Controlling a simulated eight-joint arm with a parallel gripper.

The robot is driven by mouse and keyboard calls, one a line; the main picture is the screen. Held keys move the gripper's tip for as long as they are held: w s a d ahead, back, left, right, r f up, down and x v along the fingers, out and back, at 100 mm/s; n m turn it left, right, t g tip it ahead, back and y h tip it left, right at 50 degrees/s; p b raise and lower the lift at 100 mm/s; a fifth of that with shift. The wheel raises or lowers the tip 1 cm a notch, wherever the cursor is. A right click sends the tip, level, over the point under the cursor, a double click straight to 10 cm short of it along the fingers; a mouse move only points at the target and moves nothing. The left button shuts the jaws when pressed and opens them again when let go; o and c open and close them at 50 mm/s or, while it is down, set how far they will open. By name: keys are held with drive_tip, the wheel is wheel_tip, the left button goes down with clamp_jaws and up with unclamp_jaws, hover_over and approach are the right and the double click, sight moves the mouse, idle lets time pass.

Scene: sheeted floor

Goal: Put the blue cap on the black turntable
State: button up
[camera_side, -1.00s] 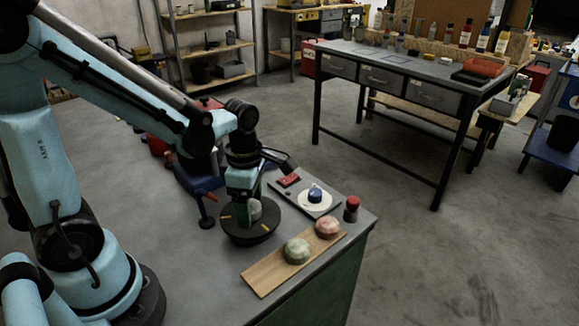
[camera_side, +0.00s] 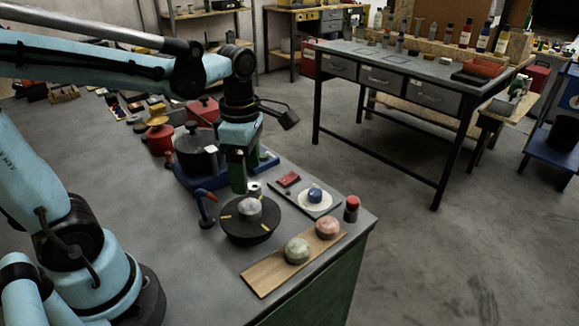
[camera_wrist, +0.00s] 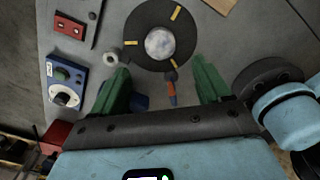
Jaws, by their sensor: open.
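A mottled, pale blue-grey cap, the blue cap (camera_side: 250,208), rests on the middle of the black turntable (camera_side: 248,236). In the wrist view, the cap (camera_wrist: 159,43) also lies near the centre of the turntable (camera_wrist: 138,17), between its yellow marks. My gripper (camera_side: 238,190) is above and behind the turntable in the side view. In the wrist view, its green fingers (camera_wrist: 162,88) are spread wide with nothing between them, and the cap lies beyond their tips.
A wooden board (camera_side: 264,278) in front holds a green cap (camera_side: 297,251) and a pink cap (camera_side: 327,228). A grey plate carries a red block (camera_side: 289,179) and a blue knob (camera_side: 315,193) on a white disc.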

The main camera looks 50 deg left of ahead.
drive_tip(key=m+t, duration=0.2)
drive_tip(key=m, duration=0.6)
drive_tip(key=d+m+t, duration=0.1)
drive_tip(key=m+t, duration=0.1)
drive_tip(key=m, duration=0.7)
drive_tip(key=d+m+t, duration=0.1)
drive_tip(key=m+t, duration=0.2)
drive_tip(key=m, duration=0.5)
drive_tip(key=shift+s+r+m, duration=0.3)
drive_tip(key=shift+m, duration=0.1)
